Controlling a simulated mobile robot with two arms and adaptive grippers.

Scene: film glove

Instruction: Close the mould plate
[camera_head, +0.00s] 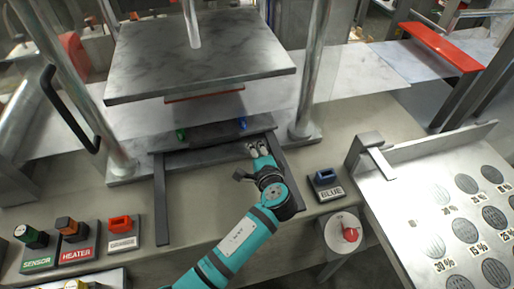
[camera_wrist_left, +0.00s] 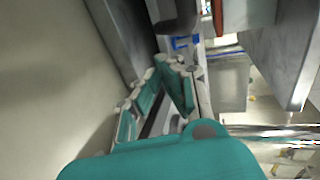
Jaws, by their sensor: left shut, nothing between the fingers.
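A dark grey slab (camera_head: 217,132), which looks like the mould plate, lies low in the press between two dark rails, with a green clip (camera_head: 181,134) and a blue clip (camera_head: 242,123) on it. I cannot tell how far it is closed. My left gripper (camera_head: 257,148) is at its front right edge, by the right rail, shut with nothing held; whether it touches the slab is unclear. In the left wrist view the fingers (camera_wrist_left: 165,92) point toward a blue part (camera_wrist_left: 180,43). My right gripper is not in view.
A large press plate (camera_head: 200,60) hangs above, between metal columns (camera_head: 311,75). The left rail (camera_head: 161,200) juts forward. A metal sample board (camera_head: 420,190) fills the right.

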